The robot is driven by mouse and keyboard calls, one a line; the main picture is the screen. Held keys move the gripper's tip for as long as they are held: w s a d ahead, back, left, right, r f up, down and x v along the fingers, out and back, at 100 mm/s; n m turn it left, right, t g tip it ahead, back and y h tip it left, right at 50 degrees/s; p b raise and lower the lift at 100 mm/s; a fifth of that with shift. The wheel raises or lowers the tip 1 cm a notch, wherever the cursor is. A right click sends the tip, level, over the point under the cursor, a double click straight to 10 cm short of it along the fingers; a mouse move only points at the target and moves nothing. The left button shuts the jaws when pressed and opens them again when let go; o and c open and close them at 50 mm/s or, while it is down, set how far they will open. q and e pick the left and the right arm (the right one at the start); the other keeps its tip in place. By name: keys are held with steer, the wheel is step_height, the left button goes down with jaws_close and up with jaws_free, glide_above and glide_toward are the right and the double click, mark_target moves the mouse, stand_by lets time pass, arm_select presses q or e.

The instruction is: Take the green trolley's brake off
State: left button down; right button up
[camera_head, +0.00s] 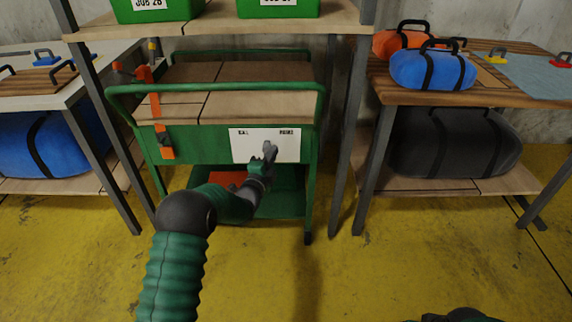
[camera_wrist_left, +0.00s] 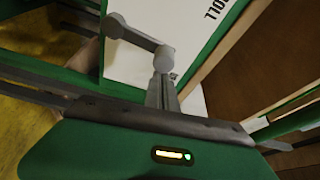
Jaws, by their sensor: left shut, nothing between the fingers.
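The green trolley (camera_head: 221,87) stands under the shelf in the head view, with a brown top and a white label plate (camera_head: 250,145) on its front panel. The plate (camera_wrist_left: 150,14) is also in the left wrist view, with "ROLL" readable at one end. A grey brake lever (camera_wrist_left: 139,41) with rounded ends lies across it. My left gripper (camera_head: 268,154) is in front of the plate, its fingers together and empty. In the left wrist view the fingers (camera_wrist_left: 163,92) are right by the lever's knob; I cannot tell whether they touch.
Orange clamps (camera_head: 155,95) are on the trolley's left side. Shelf legs stand on both sides of the trolley. A table (camera_head: 400,92) with orange and blue bags (camera_head: 433,68) is at right, another bench at left. The yellow floor in front is clear.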

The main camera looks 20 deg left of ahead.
mark_target(264, 141)
arm_select(q)
steer(key=a+n, duration=0.1)
steer(key=n, duration=0.1)
steer(key=s+a+n+t+b, duration=0.1)
steer(key=n, duration=0.1)
steer(key=a+n+y, duration=0.1)
steer(key=a+n, duration=0.1)
steer(key=shift+s+a+t+b, duration=0.1)
steer(key=shift+s+t+b, duration=0.05)
steer(key=shift+t+b, duration=0.15)
steer(key=n, duration=0.1)
steer(key=a+n, duration=0.1)
steer(key=a+n+y, duration=0.1)
steer(key=shift+s+a+f+t+b, duration=0.2)
steer(key=shift+s+f+t+b, duration=0.1)
steer(key=shift+s+f+b, duration=0.05)
steer(key=shift+a+f, duration=0.1)
steer(key=shift+a, duration=0.05)
